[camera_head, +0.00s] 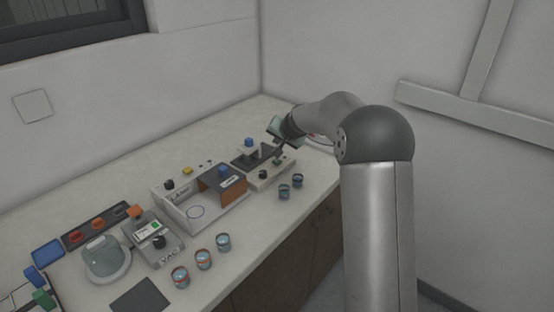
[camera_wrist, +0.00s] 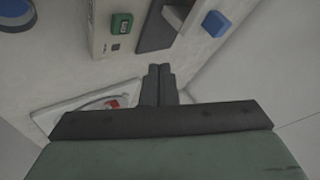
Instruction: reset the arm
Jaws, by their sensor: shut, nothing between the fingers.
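My gripper (camera_wrist: 159,70) shows in the wrist view with its two dark fingers shut together and nothing between them. In the head view my gripper (camera_head: 278,155) is at the far end of the counter, above or beside a small press unit (camera_head: 272,175) with a dark plate. My arm bends over from the right and reaches down toward that corner. How far the fingertips are from the unit is hard to tell.
Walls stand close behind the corner. In the wrist view a blue block (camera_wrist: 215,23) lies near the fingers.

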